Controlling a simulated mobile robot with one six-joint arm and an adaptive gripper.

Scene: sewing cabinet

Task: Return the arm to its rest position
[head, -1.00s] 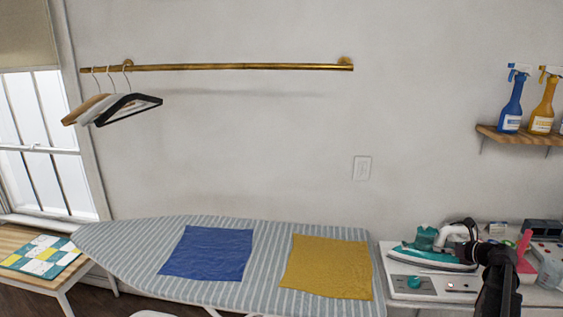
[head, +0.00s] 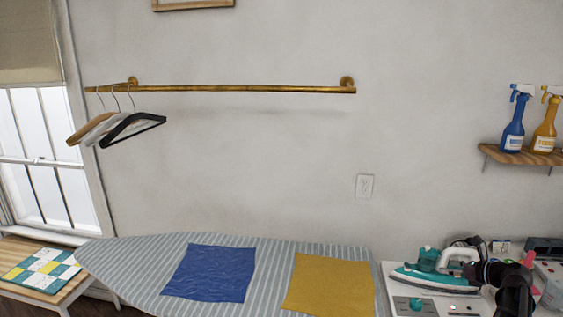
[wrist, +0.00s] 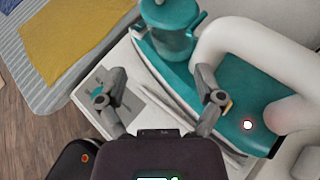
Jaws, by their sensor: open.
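My gripper (wrist: 162,100) is open and empty in the wrist view, with its two fingers apart above the iron's white base. A teal and white iron (wrist: 175,62) rests on the base (wrist: 130,82), close beyond the fingers. In the head view the iron (head: 430,270) sits at the lower right. My dark arm stands in front of it at the right. The gripper's fingers cannot be made out in the head view.
A striped ironing board (head: 140,262) holds a blue cloth (head: 210,272) and a yellow cloth (head: 328,283). Hangers (head: 130,128) hang on a brass rail (head: 230,88). A shelf (head: 520,156) holds blue and yellow spray bottles.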

